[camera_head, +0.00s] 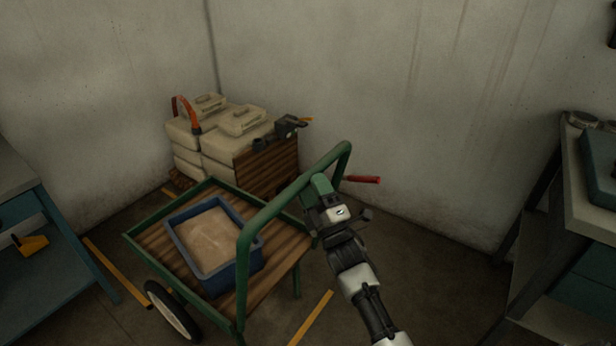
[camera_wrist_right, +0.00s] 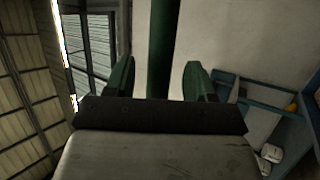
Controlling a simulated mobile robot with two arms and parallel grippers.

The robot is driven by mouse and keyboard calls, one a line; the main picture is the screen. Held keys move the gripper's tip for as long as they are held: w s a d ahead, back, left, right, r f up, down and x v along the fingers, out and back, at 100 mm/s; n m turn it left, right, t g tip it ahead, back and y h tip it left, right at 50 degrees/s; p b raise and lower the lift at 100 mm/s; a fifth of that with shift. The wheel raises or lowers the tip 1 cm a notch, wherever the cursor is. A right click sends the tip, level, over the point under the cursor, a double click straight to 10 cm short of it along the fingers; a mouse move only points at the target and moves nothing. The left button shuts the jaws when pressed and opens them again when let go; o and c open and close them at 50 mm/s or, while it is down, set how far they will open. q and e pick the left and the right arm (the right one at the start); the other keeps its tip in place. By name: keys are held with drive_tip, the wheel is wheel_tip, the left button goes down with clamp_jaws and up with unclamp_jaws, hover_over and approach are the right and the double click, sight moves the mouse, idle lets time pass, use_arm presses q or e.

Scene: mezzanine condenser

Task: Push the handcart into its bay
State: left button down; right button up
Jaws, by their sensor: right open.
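The handcart has a green tube frame, a slatted wooden deck (camera_head: 281,279) and a raised green handle (camera_head: 262,222) on its near right side. A blue bin (camera_head: 238,276) with pale, grainy contents stands on the deck. One spoked wheel (camera_head: 172,312) shows at the near left. Yellow floor strips (camera_head: 118,273) lie to the left of the cart and to its near right (camera_head: 311,317). My right gripper (camera_head: 318,186) is at the handle's top bar. In the wrist view, its green fingers (camera_wrist_right: 158,82) are apart with the dark green bar (camera_wrist_right: 158,45) between them. My left gripper is out of view.
Beige containers (camera_head: 238,120) and a wooden crate (camera_head: 268,165) stand behind the cart in the corner. A red-handled thing (camera_head: 362,179) shows beyond the handle. A teal bench (camera_head: 40,265) is at left and another worktop (camera_head: 590,205) at right. Floor right of my arm is clear.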

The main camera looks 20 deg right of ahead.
drive_tip(key=shift+x, duration=1.4)
drive_tip(key=shift+c, duration=0.5)
clamp_jaws()
